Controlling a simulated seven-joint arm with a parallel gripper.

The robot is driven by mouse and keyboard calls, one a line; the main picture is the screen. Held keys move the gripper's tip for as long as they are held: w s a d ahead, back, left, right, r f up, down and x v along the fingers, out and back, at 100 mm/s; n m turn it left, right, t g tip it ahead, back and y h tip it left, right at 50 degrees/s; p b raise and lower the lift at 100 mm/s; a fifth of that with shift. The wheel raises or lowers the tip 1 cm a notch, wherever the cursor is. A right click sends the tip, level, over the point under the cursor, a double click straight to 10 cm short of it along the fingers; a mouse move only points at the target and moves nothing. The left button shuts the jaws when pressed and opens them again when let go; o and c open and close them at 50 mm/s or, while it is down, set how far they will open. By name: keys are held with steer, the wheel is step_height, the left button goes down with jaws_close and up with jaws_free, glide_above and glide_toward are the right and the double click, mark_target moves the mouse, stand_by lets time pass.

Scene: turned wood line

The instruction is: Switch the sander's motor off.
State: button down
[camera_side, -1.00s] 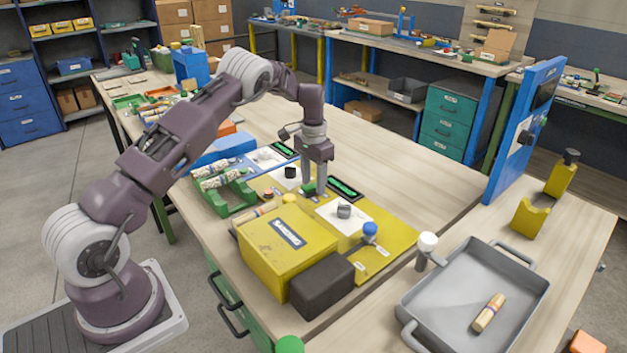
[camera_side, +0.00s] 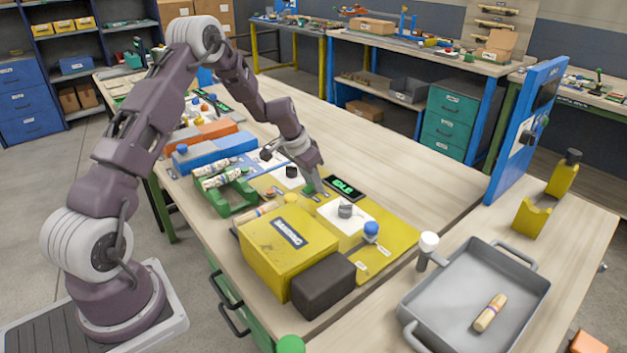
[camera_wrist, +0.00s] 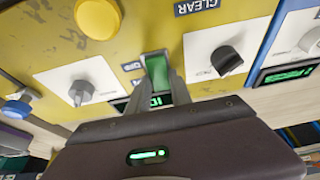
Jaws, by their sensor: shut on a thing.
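The sander is a yellow box with a dark label (camera_side: 288,233) on a yellow base (camera_side: 395,238). Its display (camera_side: 344,187) reads IDLE in green. A green switch (camera_wrist: 157,73) sits on the yellow panel in the wrist view, beside a small label that seems to read OFF. My gripper (camera_wrist: 160,70) is shut on this switch, one finger on each side. In the side view my gripper (camera_side: 318,188) is tilted and low over the panel, left of the display, and largely hides the switch. In the wrist view, my gripper covers part of the display (camera_wrist: 158,100).
A grey knob on a white plate (camera_side: 345,211) and a blue button (camera_side: 371,230) stand near on the same base. A dark knob (camera_wrist: 227,60) is right of the switch in the wrist view. A grey tray (camera_side: 455,305) holds a wooden piece.

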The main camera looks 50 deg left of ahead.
mark_target(305, 190)
steer(key=c, duration=1.2)
jaws_free()
steer(key=shift+o, duration=0.2)
steer(key=v, duration=0.7)
steer(key=shift+r, duration=0.15)
